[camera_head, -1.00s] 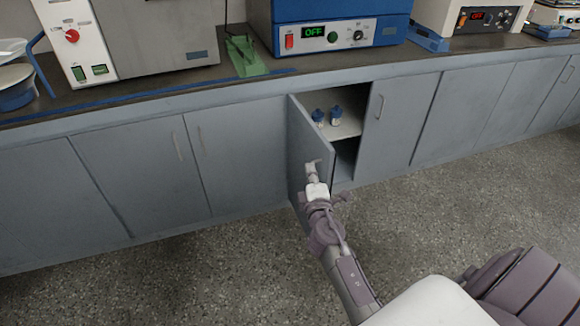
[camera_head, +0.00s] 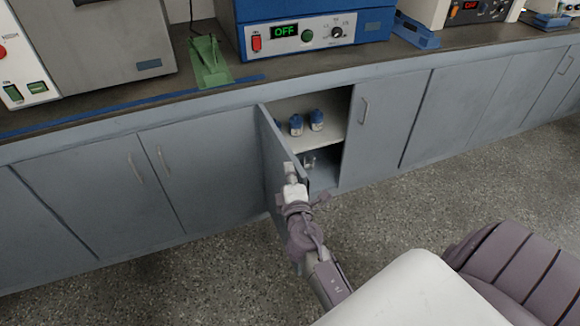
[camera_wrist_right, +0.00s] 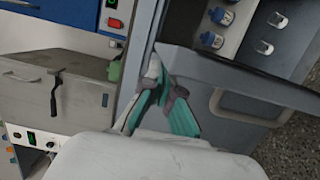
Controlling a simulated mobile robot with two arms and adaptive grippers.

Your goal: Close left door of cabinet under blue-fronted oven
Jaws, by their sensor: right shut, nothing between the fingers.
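The left door (camera_head: 272,146) of the cabinet under the blue-fronted oven (camera_head: 300,35) stands ajar, swung out from its left-side hinge. My right gripper (camera_head: 289,168) is in front of the door's outer face, near its free edge, and hides part of it. In the right wrist view its shut, empty teal-padded fingers (camera_wrist_right: 163,97) overlap the door panel (camera_wrist_right: 192,75). The door's handle (camera_wrist_right: 262,111) shows there beyond the fingers. I cannot tell whether the fingers touch the door. My left gripper is not in view.
Blue-capped bottles (camera_head: 316,121) stand on the shelf inside the cabinet. The right door (camera_head: 385,120) is closed. Neighbouring doors are closed. A green object (camera_head: 208,62) lies on the counter left of the oven. The speckled floor (camera_head: 170,285) in front is clear.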

